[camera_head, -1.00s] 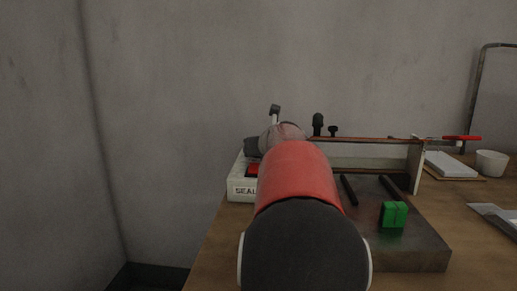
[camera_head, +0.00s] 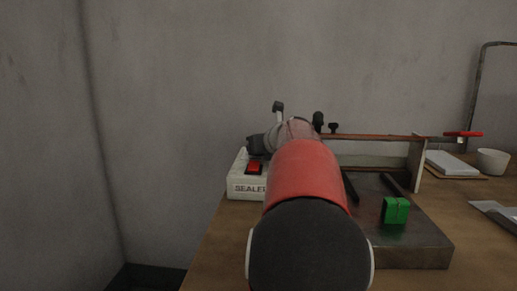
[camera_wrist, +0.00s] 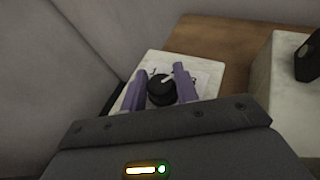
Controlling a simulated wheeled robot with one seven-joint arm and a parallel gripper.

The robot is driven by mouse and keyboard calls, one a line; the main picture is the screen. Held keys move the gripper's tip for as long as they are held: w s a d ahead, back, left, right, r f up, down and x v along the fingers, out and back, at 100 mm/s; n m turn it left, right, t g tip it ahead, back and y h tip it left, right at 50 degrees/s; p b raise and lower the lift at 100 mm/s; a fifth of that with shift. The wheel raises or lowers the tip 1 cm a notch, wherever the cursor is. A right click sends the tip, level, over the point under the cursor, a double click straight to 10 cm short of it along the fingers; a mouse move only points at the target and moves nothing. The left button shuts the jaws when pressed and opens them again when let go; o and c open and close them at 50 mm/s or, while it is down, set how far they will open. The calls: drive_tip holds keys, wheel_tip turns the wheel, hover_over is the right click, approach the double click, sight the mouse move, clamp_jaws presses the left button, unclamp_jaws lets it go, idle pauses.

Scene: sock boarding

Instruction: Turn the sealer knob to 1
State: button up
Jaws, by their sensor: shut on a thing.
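Printed marks around the knob are too small to read. In the head view my arm hides the knob and most of the gripper.
A dark metal block (camera_head: 420,250) with a green piece (camera_head: 395,210) on it stands right of my arm. A long white-ended rack (camera_head: 415,165) lies behind. A white bowl (camera_head: 492,161) and a white pad (camera_head: 450,165) are at the right. The wall is close behind.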

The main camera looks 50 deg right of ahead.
drive_tip(key=o, duration=1)
drive_tip(key=shift+c, duration=0.2)
drive_tip(key=shift+r, duration=0.1)
wheel_tip(320, 180, up, 20)
drive_tip(key=p, duration=0.3)
drive_tip(key=shift+p, duration=0.3)
